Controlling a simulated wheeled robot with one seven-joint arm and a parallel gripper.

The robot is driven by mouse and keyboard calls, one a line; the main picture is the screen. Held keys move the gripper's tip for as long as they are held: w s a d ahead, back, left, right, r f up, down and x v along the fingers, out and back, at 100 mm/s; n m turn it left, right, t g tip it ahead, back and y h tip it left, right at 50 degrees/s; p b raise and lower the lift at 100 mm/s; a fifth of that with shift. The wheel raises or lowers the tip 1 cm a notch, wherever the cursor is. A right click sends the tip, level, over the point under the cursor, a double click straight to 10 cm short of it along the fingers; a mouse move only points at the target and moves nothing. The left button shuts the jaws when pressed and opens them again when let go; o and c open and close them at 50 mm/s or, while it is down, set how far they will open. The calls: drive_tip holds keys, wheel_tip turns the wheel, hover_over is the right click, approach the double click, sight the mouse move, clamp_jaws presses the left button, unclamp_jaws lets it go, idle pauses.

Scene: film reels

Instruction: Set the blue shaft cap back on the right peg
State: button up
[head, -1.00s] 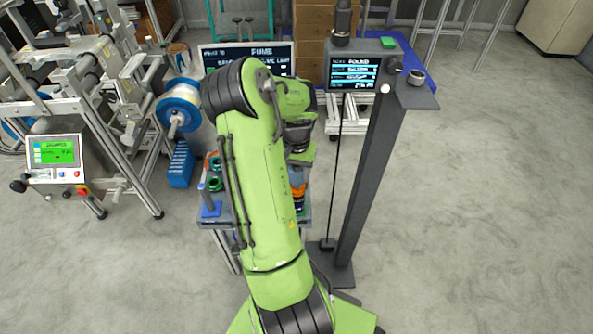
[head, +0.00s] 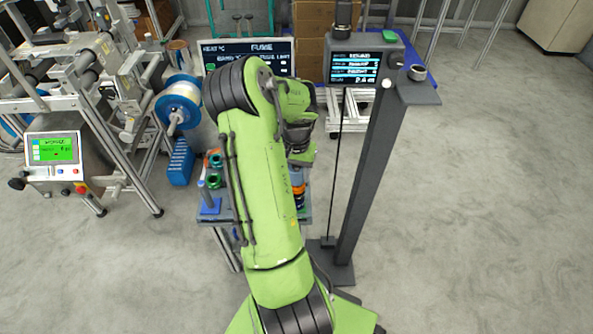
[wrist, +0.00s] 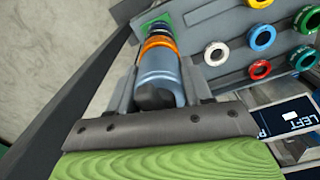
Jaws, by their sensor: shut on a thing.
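The blue shaft cap (wrist: 158,72) is a smooth pale-blue cylinder between the two fingers of my gripper (wrist: 162,70) in the wrist view. My gripper is shut on it. Beyond the cap, in line with it, is a stack of rings with an orange one (wrist: 160,42) nearest and blue and dark ones further on. The stack ends at a green square base (wrist: 158,22). The peg itself is hidden inside the rings and behind the cap. I cannot tell whether the cap touches the stack. In the head view the orange ring stack (head: 298,188) shows just right of my arm, which hides my gripper.
A dark post (head: 362,190) with a screen stands close right of my arm.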

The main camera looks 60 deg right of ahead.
drive_tip(key=shift+f, duration=0.2)
drive_tip(key=o, duration=1.3)
wheel_tip(320, 180, up, 16)
drive_tip(key=p, duration=0.6)
drive_tip(key=shift+f, duration=0.1)
